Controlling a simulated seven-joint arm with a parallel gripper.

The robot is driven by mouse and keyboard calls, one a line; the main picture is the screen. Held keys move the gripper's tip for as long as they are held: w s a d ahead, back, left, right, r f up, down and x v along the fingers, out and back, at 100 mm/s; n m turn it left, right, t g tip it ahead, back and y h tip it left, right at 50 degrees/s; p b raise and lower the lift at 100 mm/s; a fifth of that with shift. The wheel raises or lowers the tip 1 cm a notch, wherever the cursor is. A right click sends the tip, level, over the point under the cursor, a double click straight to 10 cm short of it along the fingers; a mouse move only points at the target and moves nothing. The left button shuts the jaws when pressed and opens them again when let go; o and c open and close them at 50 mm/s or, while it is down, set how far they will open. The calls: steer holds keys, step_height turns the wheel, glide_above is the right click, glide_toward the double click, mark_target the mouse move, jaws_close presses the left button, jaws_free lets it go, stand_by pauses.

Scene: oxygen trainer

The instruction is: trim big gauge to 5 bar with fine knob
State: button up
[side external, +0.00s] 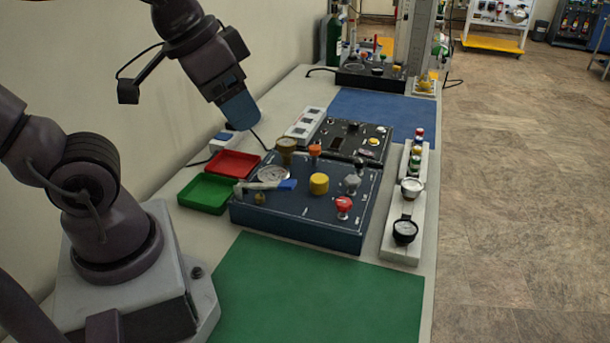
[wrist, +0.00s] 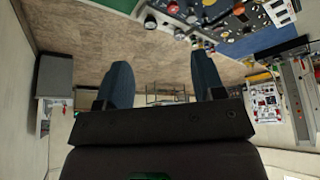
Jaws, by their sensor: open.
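A dark blue panel box (side external: 300,222) stands on the bench in the side view. The big gauge (side external: 273,173), round with a white face, sits at its back left; its reading is too small to tell. I cannot tell which knob is the fine one. My gripper (side external: 242,110) hangs above and behind the panel, clear of it. In the wrist view my gripper (wrist: 163,75) is open and empty.
Red (side external: 233,164) and green (side external: 206,194) trays lie left of the panel. A smaller black panel (side external: 352,136) stands behind. A white strip (side external: 399,248) with gauges and fittings lies right. A green mat (side external: 318,292) in front is clear. Another panel and a cylinder (side external: 335,42) stand farther back.

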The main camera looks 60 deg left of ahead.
steer(key=w+a+f+n+g, duration=0.25)
steer(key=w+f+g, duration=0.2)
steer(key=w, duration=0.65)
glide_above(353, 179)
step_height(353, 179, down, 8)
steer(key=shift+n+g, duration=0.25)
step_height(353, 179, down, 13)
steer(key=shift+r, duration=0.1)
steer(key=c, duration=0.9)
steer(key=n, duration=0.5)
steer(key=shift+c, duration=0.2)
steer(key=o, duration=0.9)
